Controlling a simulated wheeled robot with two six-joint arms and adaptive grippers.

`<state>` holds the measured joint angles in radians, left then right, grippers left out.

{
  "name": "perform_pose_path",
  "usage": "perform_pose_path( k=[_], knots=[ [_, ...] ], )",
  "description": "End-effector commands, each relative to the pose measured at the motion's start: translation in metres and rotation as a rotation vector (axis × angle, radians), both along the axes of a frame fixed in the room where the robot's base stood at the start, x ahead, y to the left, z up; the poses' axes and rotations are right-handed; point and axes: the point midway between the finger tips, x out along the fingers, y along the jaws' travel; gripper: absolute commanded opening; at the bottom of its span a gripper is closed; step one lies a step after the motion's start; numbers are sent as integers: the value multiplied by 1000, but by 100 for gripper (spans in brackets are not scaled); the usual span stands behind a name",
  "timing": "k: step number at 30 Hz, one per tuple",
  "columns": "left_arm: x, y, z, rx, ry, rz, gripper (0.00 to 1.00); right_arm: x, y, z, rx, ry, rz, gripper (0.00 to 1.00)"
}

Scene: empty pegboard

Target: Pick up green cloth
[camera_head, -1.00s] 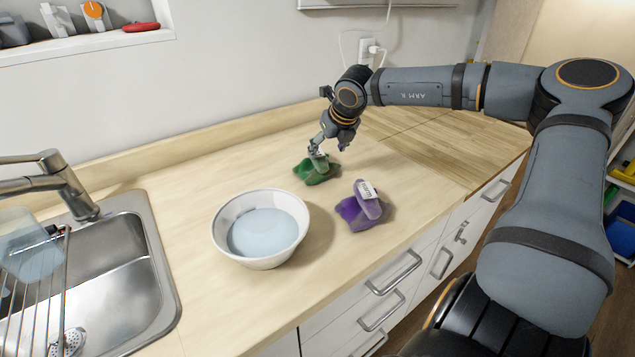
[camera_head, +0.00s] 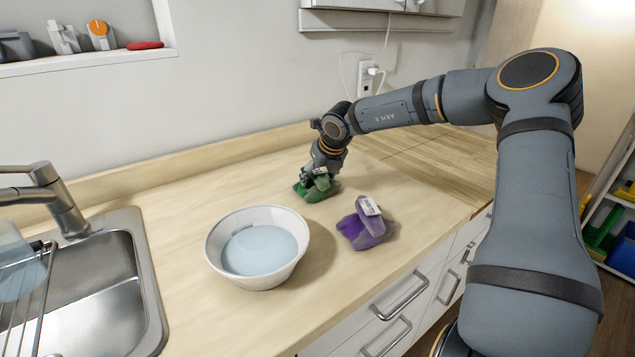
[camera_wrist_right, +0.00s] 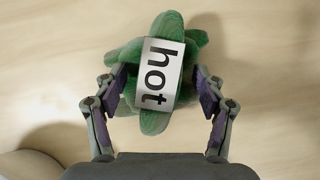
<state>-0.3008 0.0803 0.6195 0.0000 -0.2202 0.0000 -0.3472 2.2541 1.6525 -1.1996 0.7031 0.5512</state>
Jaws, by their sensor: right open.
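The green cloth (camera_head: 318,188) lies crumpled on the wooden counter, behind the purple cloth. In the right wrist view the green cloth (camera_wrist_right: 157,50) carries a white label reading "hot" (camera_wrist_right: 160,74). My right gripper (camera_head: 318,178) is down at the cloth from above. In the right wrist view its two fingers (camera_wrist_right: 160,92) are open, one on each side of the cloth, with the cloth between them. The right finger looks apart from the cloth; the left one is close to it, and contact cannot be told. My left gripper is out of view.
A purple cloth (camera_head: 366,228) with a white label lies in front of the green one. A white bowl (camera_head: 214,252) with pale blue contents stands to the left. A metal sink (camera_head: 112,265) is at far left. The wall (camera_head: 240,75) rises behind. The counter's right end is clear.

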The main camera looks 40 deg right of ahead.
Motion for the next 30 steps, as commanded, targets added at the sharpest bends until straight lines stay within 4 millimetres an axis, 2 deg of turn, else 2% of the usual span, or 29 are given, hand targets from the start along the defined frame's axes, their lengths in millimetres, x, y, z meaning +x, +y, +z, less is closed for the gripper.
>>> perform_pose_path(
  k=[4, 18, 26, 30],
  knots=[
    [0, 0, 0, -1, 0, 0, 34, 0, 0, 0, 0, -1, 0, 70],
    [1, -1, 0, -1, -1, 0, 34, 0, 0, 0, 0, 0, 0, 9],
    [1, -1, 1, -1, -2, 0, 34, 0, 0, 2, 0, -1, -1, 8],
    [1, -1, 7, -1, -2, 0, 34, -1, -3, 12, 1, -2, -1, 8]
  ],
)
